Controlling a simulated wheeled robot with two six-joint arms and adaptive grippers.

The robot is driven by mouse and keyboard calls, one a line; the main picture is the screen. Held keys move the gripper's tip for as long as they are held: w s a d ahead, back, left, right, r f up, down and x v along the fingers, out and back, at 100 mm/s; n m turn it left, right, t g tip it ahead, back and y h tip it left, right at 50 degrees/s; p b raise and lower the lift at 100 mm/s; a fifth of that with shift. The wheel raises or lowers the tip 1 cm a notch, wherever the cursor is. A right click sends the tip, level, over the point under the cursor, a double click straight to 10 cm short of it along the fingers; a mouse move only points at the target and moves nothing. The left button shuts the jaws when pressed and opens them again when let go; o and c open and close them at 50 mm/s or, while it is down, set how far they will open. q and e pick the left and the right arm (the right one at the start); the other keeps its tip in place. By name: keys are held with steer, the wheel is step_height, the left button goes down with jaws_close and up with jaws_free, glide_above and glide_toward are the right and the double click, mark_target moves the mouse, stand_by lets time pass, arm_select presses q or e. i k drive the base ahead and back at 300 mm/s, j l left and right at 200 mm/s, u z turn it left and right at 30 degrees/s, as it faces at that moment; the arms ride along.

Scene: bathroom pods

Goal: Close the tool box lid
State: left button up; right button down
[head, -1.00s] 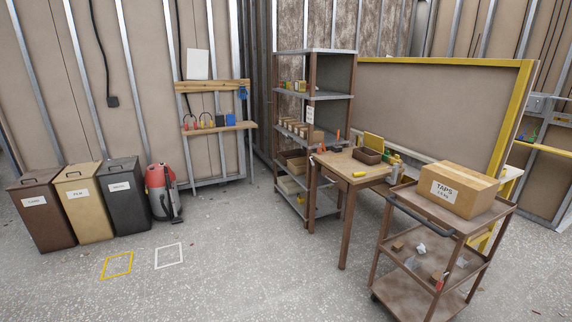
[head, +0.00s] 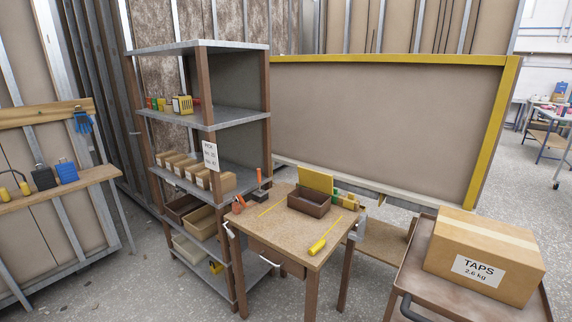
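A brown tool box (head: 309,208) stands on the small wooden table (head: 286,238) near the middle of the head view. Its yellow lid (head: 316,180) stands up at the back, so the box is open. The inside looks dark, and I cannot tell what it holds. Neither of my grippers is in view.
A shelf rack (head: 206,118) stands left of the table. A brown cart (head: 418,262) with a TAPS carton (head: 484,257) stands at the front right. A yellow-framed panel (head: 390,125) is behind.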

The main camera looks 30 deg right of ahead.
mark_target(317, 181)
steer(key=i+j+z, duration=0.1)
steer(key=i+z, duration=0.3)
steer(key=i+j+z, duration=0.35)
steer(key=i, duration=0.2)
steer(key=i+j+z, duration=0.4)
steer(key=i+l, duration=0.05)
